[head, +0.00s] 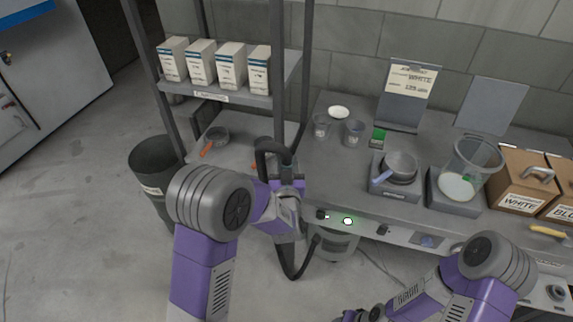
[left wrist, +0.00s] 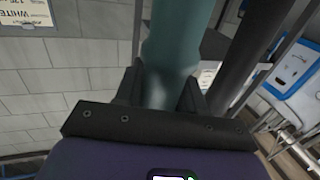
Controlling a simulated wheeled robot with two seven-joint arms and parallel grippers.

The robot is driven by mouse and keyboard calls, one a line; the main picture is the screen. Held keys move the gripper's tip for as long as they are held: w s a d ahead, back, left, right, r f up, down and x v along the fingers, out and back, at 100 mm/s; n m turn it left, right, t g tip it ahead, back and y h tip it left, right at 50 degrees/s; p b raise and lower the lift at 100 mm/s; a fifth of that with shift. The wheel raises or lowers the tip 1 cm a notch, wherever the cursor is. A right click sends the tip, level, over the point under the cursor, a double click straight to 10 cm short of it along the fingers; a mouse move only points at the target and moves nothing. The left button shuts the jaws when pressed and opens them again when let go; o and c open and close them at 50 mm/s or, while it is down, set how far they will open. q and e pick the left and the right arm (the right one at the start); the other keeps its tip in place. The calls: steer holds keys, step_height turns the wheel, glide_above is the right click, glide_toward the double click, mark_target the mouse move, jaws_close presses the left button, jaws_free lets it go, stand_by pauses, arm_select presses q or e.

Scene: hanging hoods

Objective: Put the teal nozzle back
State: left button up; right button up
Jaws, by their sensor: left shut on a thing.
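The teal nozzle (left wrist: 180,40) fills the upper middle of the left wrist view, standing between the dark fingers of my left gripper (left wrist: 158,88). The gripper is shut on it. In the head view my left gripper (head: 287,178) is at the front of the bench, beside a dark upright post. Only a little teal shows there, and the arm and hose hide most of the nozzle. A black hose (head: 270,147) arches just above the gripper, and a length of hose hangs below it. The nozzle's resting place cannot be made out. My right arm is at the lower right; its fingers are outside the frame.
A shelf (head: 225,95) with several cartons stands left of the post. A black bin (head: 155,165) is on the floor.

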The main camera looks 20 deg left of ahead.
stand_by(0.7)
arm_select(q)
steer(key=shift+b, duration=0.3)
steer(key=shift+f+b, duration=4.55)
steer(key=shift+f, duration=0.25)
steer(key=o, duration=1.3)
steer(key=shift+c, duration=0.2)
steer(key=p+v, duration=0.1)
steer(key=v, duration=0.6)
steer(key=shift+s, duration=0.3)
steer(key=shift+d+r, duration=0.1)
